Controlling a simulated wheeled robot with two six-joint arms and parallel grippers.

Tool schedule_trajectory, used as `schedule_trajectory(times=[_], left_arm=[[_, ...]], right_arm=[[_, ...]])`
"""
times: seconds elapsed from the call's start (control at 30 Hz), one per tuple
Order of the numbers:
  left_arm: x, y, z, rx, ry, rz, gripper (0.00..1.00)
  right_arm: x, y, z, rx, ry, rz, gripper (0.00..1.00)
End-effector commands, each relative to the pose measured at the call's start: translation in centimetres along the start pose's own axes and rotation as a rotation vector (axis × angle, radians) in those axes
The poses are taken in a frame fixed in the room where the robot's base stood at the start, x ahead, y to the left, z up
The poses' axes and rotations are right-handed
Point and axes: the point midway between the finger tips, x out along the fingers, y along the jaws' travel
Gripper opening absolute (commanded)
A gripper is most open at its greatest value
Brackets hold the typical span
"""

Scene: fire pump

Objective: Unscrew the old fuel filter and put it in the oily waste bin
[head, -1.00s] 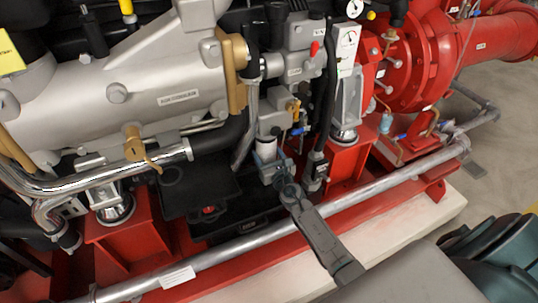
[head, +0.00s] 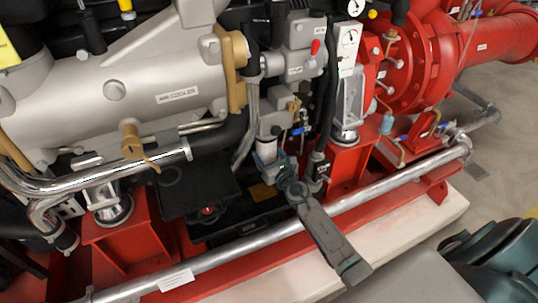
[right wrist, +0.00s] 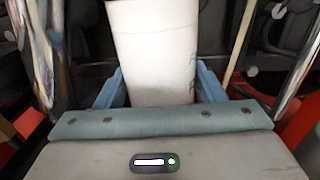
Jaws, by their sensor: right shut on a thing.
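The old fuel filter (head: 266,146) is a white cylinder hanging below a grey filter head (head: 275,123) in the head view. My right gripper (head: 267,160) is around its lower part, shut on it. In the right wrist view, the white filter (right wrist: 150,50) stands upright between the two blue fingers (right wrist: 152,88). Its top runs out of that picture, so the joint with the head is hidden there. My left gripper is not in view. I cannot make out an oily waste bin.
A black tray (head: 235,222) lies below and left of the filter. A silver pipe (head: 240,248) runs along the red frame in front. A black hose (head: 328,90) hangs close on the right. Bare floor (head: 495,165) shows at right.

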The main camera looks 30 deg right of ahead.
Motion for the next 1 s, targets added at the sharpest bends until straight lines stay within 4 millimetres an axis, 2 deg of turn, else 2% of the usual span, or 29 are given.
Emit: schedule_trajectory(times=[0.7, 1.0], left_arm=[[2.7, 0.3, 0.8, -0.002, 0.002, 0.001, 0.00], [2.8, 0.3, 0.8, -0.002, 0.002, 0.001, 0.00]], right_arm=[[0.0, 0.0, -2.8, 0.000, 0.000, 0.000, 0.25], [0.0, 0.0, -2.9, 0.000, 0.000, 0.000, 0.25]])
